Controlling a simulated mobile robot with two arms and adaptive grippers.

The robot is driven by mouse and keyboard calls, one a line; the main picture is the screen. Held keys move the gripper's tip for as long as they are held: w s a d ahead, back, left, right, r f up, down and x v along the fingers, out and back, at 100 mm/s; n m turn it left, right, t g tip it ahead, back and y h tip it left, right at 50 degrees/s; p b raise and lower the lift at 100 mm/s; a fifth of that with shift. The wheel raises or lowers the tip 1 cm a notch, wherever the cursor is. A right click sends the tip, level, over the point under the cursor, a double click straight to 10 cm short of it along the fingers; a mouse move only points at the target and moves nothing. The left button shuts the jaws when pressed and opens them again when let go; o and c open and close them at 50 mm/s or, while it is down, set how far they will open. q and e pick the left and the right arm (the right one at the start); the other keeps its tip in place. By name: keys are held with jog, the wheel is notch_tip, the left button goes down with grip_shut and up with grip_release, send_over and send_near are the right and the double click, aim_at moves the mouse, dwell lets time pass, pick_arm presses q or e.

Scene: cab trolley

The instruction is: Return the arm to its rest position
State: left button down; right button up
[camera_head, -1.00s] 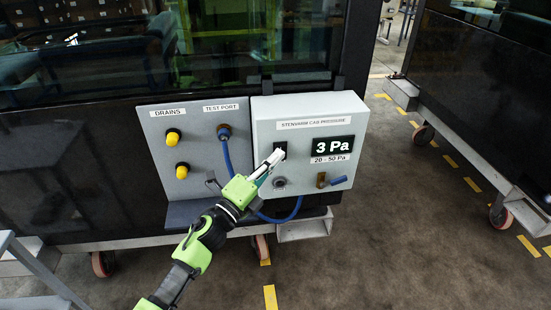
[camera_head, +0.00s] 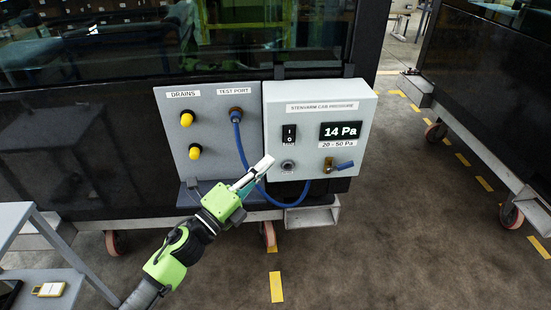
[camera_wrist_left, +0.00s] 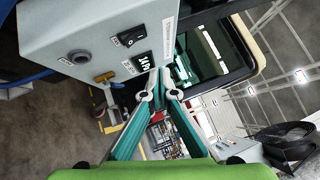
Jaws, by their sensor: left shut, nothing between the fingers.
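My left arm comes in from the lower left of the head view. Its gripper (camera_head: 266,163) is shut and empty, in front of the lower left part of the light grey pressure box (camera_head: 306,92). The fingertips appear below and left of the black rocker switch (camera_head: 289,135). In the left wrist view the two green-blue fingers meet at their tips (camera_wrist_left: 159,95), with the box and its switch (camera_wrist_left: 132,38) to the left. The display (camera_head: 341,131) reads 14 Pa, above a 20 - 50 Pa label. My right gripper is not in view.
A grey panel (camera_head: 208,110) with yellow drain caps and a test port stands left of the box. A blue hose (camera_head: 241,150) loops below it. A grey stepped frame (camera_head: 20,222) and a small yellow item (camera_head: 48,290) are lower left. Floor is open at right.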

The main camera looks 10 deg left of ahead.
pick_arm(q)
jog(key=shift+s+a, duration=0.4)
jog(key=shift+s, duration=0.2)
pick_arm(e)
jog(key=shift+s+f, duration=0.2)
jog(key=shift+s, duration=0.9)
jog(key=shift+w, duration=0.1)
